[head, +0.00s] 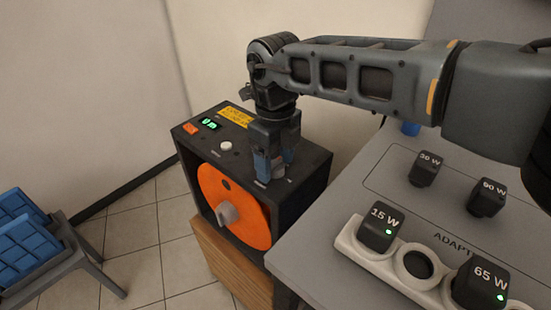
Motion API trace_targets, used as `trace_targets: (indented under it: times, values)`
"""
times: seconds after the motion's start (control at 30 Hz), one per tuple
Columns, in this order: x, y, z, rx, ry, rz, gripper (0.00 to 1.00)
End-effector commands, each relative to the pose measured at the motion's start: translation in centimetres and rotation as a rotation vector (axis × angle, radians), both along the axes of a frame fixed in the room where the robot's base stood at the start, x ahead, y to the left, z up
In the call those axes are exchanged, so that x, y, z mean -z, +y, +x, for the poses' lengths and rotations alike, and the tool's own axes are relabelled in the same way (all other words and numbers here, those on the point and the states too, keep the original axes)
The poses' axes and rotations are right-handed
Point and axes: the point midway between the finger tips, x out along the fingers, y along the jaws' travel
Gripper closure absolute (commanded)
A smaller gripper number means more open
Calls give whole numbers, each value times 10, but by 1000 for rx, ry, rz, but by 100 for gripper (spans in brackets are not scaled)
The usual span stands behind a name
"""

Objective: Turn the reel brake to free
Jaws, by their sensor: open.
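The dark reel box (301,205) stands on a wooden base, left of the grey table. An orange reel disc (245,231) with a grey hub (228,214) sits in its open front. My gripper (269,175) points down at the front right part of the box's top, its blue-tipped fingers at or just above the surface. It is open. The reel brake is not clearly visible; my gripper covers that part of the top, so I cannot tell its position or whether the fingers touch it. Small markings on the top near the fingers are too small to read.
The box top also has a white button (226,145), a lit green display (210,124) and a yellow label (235,116). The grey table (330,273) holds several black adapters, including 15 W (381,227). Blue crates (25,237) stand at left. Tiled floor between is clear.

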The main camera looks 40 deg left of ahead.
Motion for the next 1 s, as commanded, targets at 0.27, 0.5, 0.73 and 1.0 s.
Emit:
trace_targets:
  times: [0.27,0.5,0.73,1.0]
  values:
    - [-30,0,1,-1,-3,1,34]
    - [-65,0,0,0,-1,1,34]
    - [-78,0,0,0,0,-1,34]
    - [-78,0,0,0,0,0,34]
